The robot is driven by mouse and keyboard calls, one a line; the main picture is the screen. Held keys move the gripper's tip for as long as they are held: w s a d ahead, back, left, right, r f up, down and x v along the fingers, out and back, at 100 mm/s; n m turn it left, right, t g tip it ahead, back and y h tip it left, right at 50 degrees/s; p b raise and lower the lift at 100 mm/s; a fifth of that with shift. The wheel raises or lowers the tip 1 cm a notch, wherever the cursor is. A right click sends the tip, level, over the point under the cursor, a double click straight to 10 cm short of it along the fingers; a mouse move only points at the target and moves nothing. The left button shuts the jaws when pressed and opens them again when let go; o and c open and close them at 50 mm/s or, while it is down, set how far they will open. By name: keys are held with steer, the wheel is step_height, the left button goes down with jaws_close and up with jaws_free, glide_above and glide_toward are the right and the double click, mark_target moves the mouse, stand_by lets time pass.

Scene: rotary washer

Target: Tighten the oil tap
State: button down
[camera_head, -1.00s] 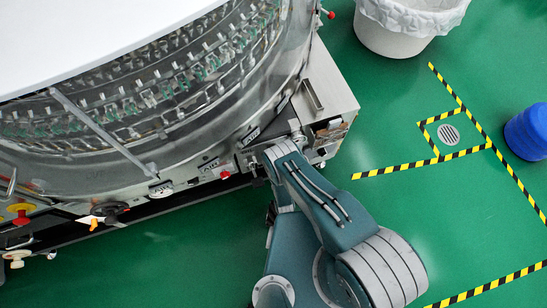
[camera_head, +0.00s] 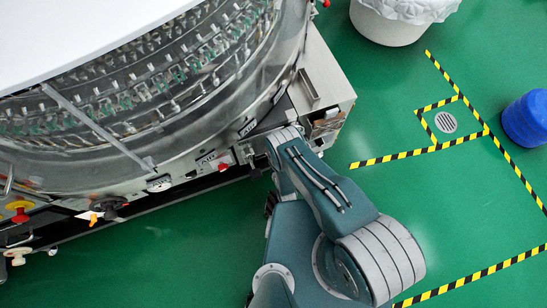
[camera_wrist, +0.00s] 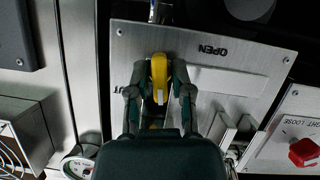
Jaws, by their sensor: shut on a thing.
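In the wrist view, my gripper (camera_wrist: 160,68) is shut on a yellow handle (camera_wrist: 159,72), with one dark finger on each side of it. The handle stands in front of a metal plate (camera_wrist: 215,50) with the upside-down word OPEN. In the head view, my arm hides the gripper and the yellow handle. I cannot tell for sure which of these is the oil tap.
The round washer (camera_head: 150,110) fills the upper left of the head view. A metal box (camera_head: 328,85) juts out beside my wrist. A white bin (camera_head: 390,28), a blue drum (camera_head: 527,117) and striped floor tape (camera_head: 395,157) are at the right. Green floor is clear between.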

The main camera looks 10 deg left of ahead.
steer(key=shift+w+a+r+m+g+y, duration=0.15)
steer(key=shift+w+m+g+y, duration=0.15)
steer(key=shift+m+y, duration=0.35)
steer(key=c, duration=0.7)
jaws_free()
steer(key=shift+s, duration=0.1)
